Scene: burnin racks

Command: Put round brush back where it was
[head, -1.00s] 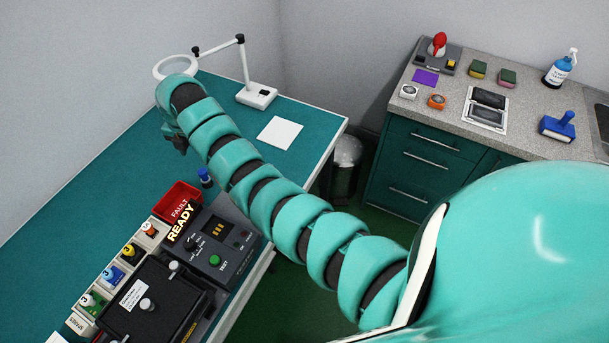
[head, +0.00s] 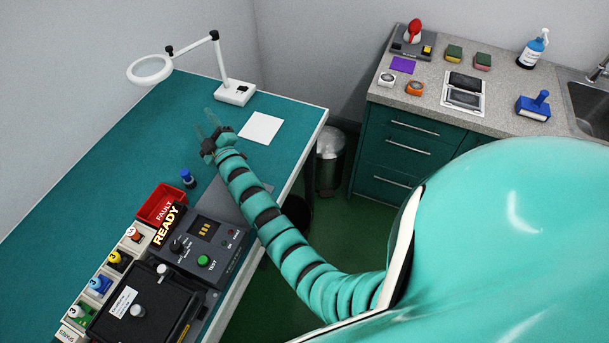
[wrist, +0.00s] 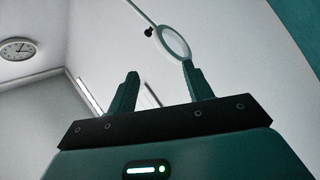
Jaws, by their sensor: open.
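I cannot pick out a round brush for certain. A small upright blue item (head: 188,177) stands on the teal workbench (head: 95,180), just behind the red bin; it is too small to identify. A blue block with an upright handle (head: 534,106) sits on the grey counter at the right. My gripper (head: 213,122) is over the workbench, left of the white sheet and up and to the right of the small blue item. The wrist view shows my gripper (wrist: 160,72) open, with nothing between its fingers.
A ring magnifier lamp (head: 234,93) stands at the bench's back. A red bin (head: 158,199) and a test unit (head: 207,236) showing READY crowd the front. The counter (head: 430,107) holds sponges, a spray bottle and small items. A waste bin (head: 329,160) stands between.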

